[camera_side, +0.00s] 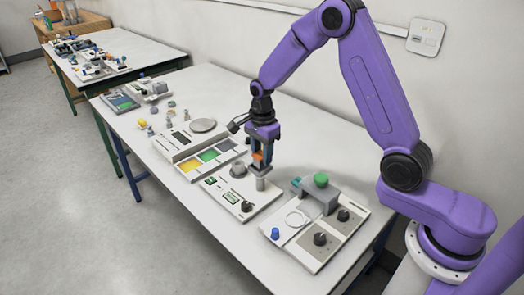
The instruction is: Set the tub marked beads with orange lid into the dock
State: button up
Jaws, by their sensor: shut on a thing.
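My gripper (261,168) points down over the right end of the middle white panel. It is shut on the tub with the orange lid (257,155); the orange shows between the fingers, which hide most of the tub. The marking on it is too small to read. A short grey cylinder (261,184) is directly below the fingertips; I cannot tell whether they touch it. I cannot tell for sure which fixture is the dock. A round grey holder (238,170) and a pale ring (296,218) are both near.
A panel (318,240) with dark knobs, a blue knob (275,233) and a green ball (321,180) on a grey block stands at right. A tray with yellow, green and blue-grey squares (209,155) and a round scale plate (202,125) lie left. The table's front strip is clear.

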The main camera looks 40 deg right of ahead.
jog(key=shift+f, duration=0.55)
jog(key=o, duration=1.1)
jog(key=shift+r, duration=0.1)
